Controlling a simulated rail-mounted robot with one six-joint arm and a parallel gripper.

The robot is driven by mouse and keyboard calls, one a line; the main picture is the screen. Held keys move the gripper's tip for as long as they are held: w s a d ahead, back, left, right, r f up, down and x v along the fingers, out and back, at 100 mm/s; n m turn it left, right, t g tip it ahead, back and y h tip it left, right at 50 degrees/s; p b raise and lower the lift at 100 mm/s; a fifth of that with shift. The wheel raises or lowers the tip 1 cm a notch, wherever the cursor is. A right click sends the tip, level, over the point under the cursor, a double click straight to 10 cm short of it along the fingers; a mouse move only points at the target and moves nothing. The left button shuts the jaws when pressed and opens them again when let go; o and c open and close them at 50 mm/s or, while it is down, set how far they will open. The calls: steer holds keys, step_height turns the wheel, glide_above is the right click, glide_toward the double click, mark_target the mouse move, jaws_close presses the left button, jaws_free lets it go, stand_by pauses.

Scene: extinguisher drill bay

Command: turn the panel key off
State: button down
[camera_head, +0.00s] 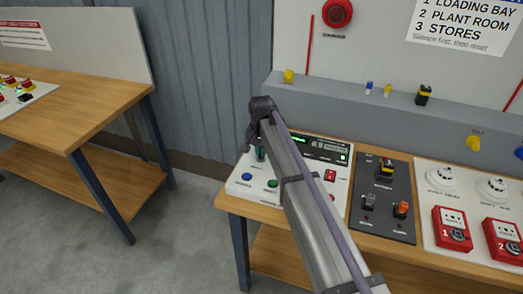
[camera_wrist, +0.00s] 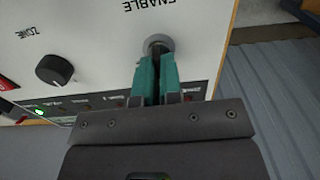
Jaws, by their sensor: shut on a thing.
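The white control panel (camera_head: 335,200) lies on the wooden bench in the head view. It also fills much of the wrist view (camera_wrist: 95,30), upside down. A round grey key switch (camera_wrist: 150,42) sits beside the word ENABLE. The dark panel key (camera_wrist: 157,52) stands in this switch. My gripper (camera_wrist: 157,65) is shut on the key, with a teal finger on each side of it. In the head view, my gripper (camera_head: 260,156) is over the panel's upper left, and my arm hides the key and part of the panel. The key's angle is hard to tell.
A black knob (camera_wrist: 54,69) marked ZONE is beside the key switch. Blue (camera_head: 247,176) and green (camera_head: 272,184) buttons are near my gripper. A dark battery board (camera_head: 382,228) and red call points (camera_head: 452,228) stand right. Floor is clear at left.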

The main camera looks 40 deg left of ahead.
stand_by(0.3)
steer(key=c, duration=1.3)
jaws_free()
step_height(320, 180, up, 11)
steer(key=p, duration=1)
steer(key=shift+f+p, duration=0.1)
steer(key=shift+p, duration=0.3)
